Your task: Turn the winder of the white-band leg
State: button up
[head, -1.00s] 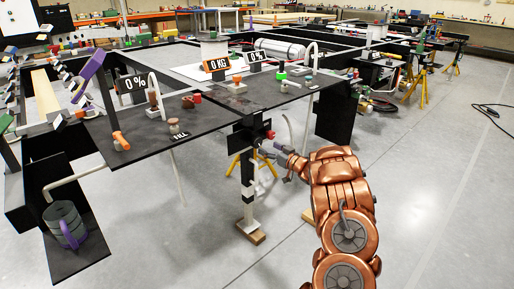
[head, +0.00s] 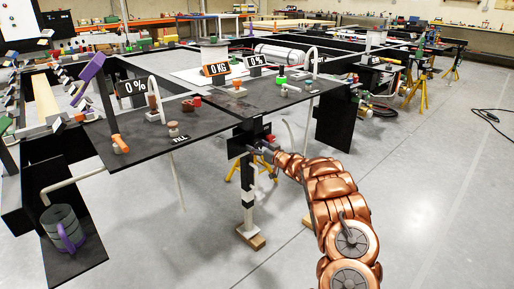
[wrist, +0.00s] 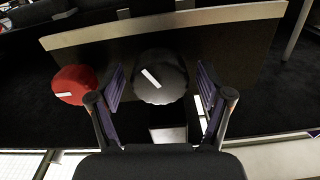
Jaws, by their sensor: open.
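The leg with the white band (head: 248,188) stands below the front corner of the chassis, its white foot on a wooden block. In the wrist view a round dark grey knob with a white mark (wrist: 160,77), which appears to be the winder, faces my gripper (wrist: 160,100). My open fingers stand to the left and right of the knob, with a visible gap on each side. How far the knob reaches between them I cannot tell. In the head view my gripper (head: 262,148) is close to the black housing at the top of the leg, and it hides the knob.
A red knob with a white mark (wrist: 75,84) sits just left of my left finger in the wrist view. A pale-edged plate (wrist: 230,15) crosses behind the knobs. The black deck (head: 165,145) lies above and left of my gripper.

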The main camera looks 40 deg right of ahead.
jog(key=shift+c, duration=0.3)
jog(key=c, duration=1.1)
jog(key=shift+w, duration=0.1)
jog(key=shift+n, duration=0.3)
jog(key=shift+a+n, duration=0.1)
jog(key=shift+n, duration=0.9)
jog(key=n+b, duration=0.1)
jog(key=n, duration=0.2)
jog(key=shift+f+n+b, duration=0.1)
jog(key=shift+n+b, duration=0.2)
jog(key=shift+b, duration=0.1)
jog(key=n+b, duration=0.1)
jog(key=n, duration=0.1)
jog(key=shift+a+n+b, duration=0.1)
jog(key=shift+n+b, duration=1.35)
jog(key=shift+n, duration=0.65)
